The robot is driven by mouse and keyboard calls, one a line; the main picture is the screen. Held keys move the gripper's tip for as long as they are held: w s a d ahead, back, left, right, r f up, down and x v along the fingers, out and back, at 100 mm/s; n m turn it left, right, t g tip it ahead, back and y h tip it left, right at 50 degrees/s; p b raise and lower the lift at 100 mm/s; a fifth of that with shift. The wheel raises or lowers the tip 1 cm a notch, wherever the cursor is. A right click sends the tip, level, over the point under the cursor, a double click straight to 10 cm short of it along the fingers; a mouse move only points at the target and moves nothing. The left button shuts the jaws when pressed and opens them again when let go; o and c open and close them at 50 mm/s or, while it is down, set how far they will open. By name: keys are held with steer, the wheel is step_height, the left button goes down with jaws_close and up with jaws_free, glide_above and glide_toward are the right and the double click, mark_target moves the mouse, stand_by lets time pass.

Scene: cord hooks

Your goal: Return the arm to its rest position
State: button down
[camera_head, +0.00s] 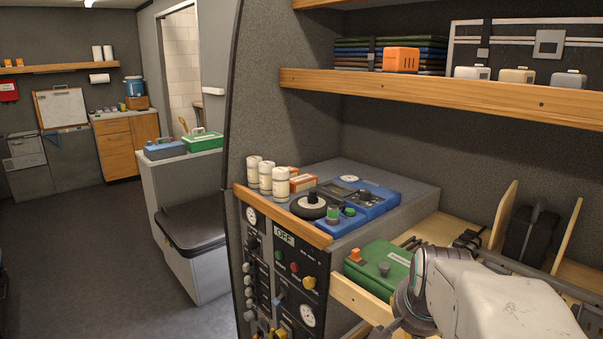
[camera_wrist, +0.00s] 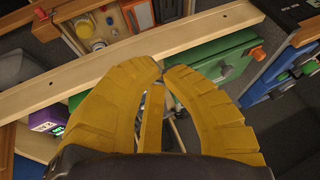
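My arm (camera_head: 485,295) reaches in from the lower right in the head view, in front of the lower wooden shelf. Its fingers cannot be made out there. In the wrist view, the yellow fingers of my gripper (camera_wrist: 163,71) come together at their tips, with nothing visible held between them. A pale wooden rail (camera_wrist: 120,68) runs across beyond the fingertips.
In the head view, a green case (camera_head: 380,269) sits close left of my wrist. The control panel (camera_head: 283,270) stands further left. A wooden shelf (camera_head: 440,88) with boxes hangs above. Open floor (camera_head: 100,250) lies at far left.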

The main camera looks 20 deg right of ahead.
steer(key=s+a+f+n+y, duration=0.1)
steer(key=s+a+n, duration=0.3)
steer(key=a, duration=0.6)
steer(key=s+a+f+n+g+y, duration=0.1)
steer(key=s+a+f+n+y, duration=0.1)
steer(key=s+a+n, duration=0.3)
steer(key=a+n, duration=0.4)
steer(key=shift+a+n+g+y+p, duration=0.3)
steer(key=shift+a+y, duration=0.05)
steer(key=shift+y, duration=0.05)
steer(key=shift+w+d, duration=0.1)
steer(key=shift+d, duration=0.05)
